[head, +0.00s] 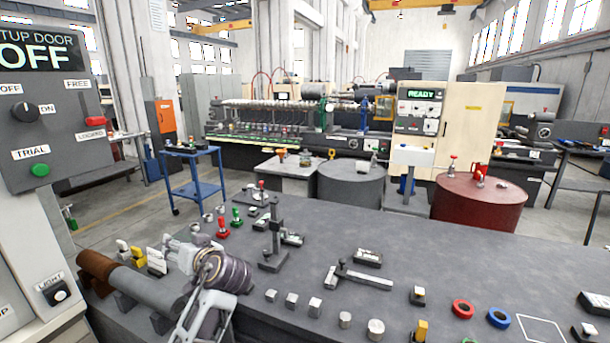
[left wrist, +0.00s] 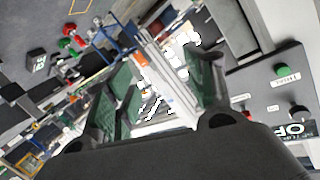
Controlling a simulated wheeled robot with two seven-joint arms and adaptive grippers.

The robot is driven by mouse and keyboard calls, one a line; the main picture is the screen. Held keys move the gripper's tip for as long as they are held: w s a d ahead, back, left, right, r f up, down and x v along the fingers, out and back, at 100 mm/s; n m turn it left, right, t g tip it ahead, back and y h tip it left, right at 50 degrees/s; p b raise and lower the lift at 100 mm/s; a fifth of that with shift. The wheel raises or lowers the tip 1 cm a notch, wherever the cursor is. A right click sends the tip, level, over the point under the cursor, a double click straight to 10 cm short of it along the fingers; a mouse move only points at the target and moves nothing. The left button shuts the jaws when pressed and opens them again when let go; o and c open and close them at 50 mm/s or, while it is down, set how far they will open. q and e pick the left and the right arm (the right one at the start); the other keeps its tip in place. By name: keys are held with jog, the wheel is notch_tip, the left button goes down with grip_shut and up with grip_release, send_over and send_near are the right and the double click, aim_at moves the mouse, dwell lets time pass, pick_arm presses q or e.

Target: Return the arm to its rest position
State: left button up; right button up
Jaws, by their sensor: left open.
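My left arm comes in at the bottom left of the head view, over the near-left part of the dark workbench (head: 330,240). My left gripper (head: 182,252) is above the bench's left end, near a brown and grey cylinder (head: 100,268). In the left wrist view the two green-padded fingers of this gripper (left wrist: 160,80) stand wide apart. I see nothing held between them. The picture there is tilted, with the control panel (left wrist: 275,90) on its right side. My right gripper is not in view.
The control panel (head: 50,115) with its knob and green button rises at the far left. Small tools, metal blocks and a black stand (head: 274,245) are on the bench. A dark red drum (head: 475,205) stands behind it. A blue cart (head: 192,180) stands farther back.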

pick_arm(q)
jog(key=s+d+f+m+g+h, duration=0.25)
jog(key=s+f+h, duration=0.25)
jog(key=s+f, duration=0.6)
jog(key=s+d+f+m+g+h, duration=0.3)
jog(key=s+f, duration=0.4)
jog(key=f, duration=0.7)
jog(key=s+d+f+m+g+h, duration=0.1)
jog(key=s+d+f+h, duration=0.1)
jog(key=s, duration=0.4)
jog(key=s+d+f+m+h, duration=0.1)
jog(key=s+d+f+h, duration=0.15)
jog(key=s, duration=0.25)
notch_tip(320, 180, down, 32)
jog(key=s+a+g, duration=0.2)
jog(key=s+a+f, duration=0.2)
jog(key=s+f, duration=0.8)
jog(key=s, duration=0.1)
jog(key=s+a+f, duration=0.3)
jog(key=s+f, duration=0.7)
jog(key=s, duration=0.1)
jog(key=shift+a+f+g+y, duration=0.35)
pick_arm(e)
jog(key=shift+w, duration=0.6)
